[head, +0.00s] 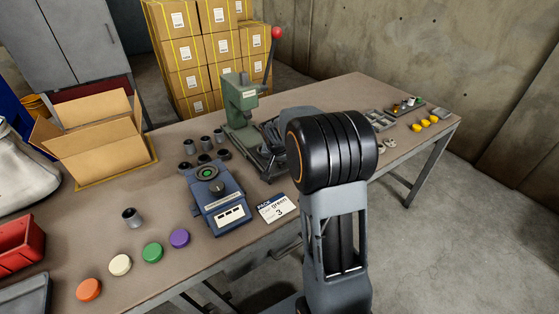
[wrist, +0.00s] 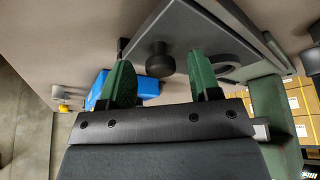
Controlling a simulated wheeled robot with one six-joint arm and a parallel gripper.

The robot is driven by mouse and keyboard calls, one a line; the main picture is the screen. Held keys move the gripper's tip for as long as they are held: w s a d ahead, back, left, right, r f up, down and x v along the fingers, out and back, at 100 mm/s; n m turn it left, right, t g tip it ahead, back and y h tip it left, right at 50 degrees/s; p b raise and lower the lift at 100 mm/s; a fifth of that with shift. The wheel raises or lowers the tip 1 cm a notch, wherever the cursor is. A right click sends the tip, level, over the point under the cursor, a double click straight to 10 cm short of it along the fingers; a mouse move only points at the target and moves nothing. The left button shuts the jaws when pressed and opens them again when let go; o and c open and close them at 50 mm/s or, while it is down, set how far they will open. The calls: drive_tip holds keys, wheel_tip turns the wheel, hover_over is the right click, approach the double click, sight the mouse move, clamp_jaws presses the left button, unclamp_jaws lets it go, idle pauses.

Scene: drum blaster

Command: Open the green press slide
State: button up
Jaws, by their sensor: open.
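The green press (head: 240,98) stands on the workbench in the head view, with a lever ending in a red ball. Its dark slide base (head: 262,166) is partly hidden behind my arm and gripper (head: 272,136). In the wrist view, a grey plate (wrist: 205,30) carries a dark round knob (wrist: 160,59) and has a ring-shaped opening beside it. My gripper (wrist: 160,72) is open and empty, its two green fingertips on either side of the knob in the picture. I see no clear contact with the knob.
A blue device (head: 215,195) and a card (head: 277,207) lie in front of the press. Dark cylinders (head: 205,143) stand to its left. An open carton (head: 95,145) is at left, coloured caps (head: 152,252) line the front edge, and small parts (head: 425,122) lie at far right.

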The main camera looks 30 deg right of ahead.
drive_tip(key=p+v, duration=0.1)
drive_tip(key=v, duration=1.3)
idle(0.3)
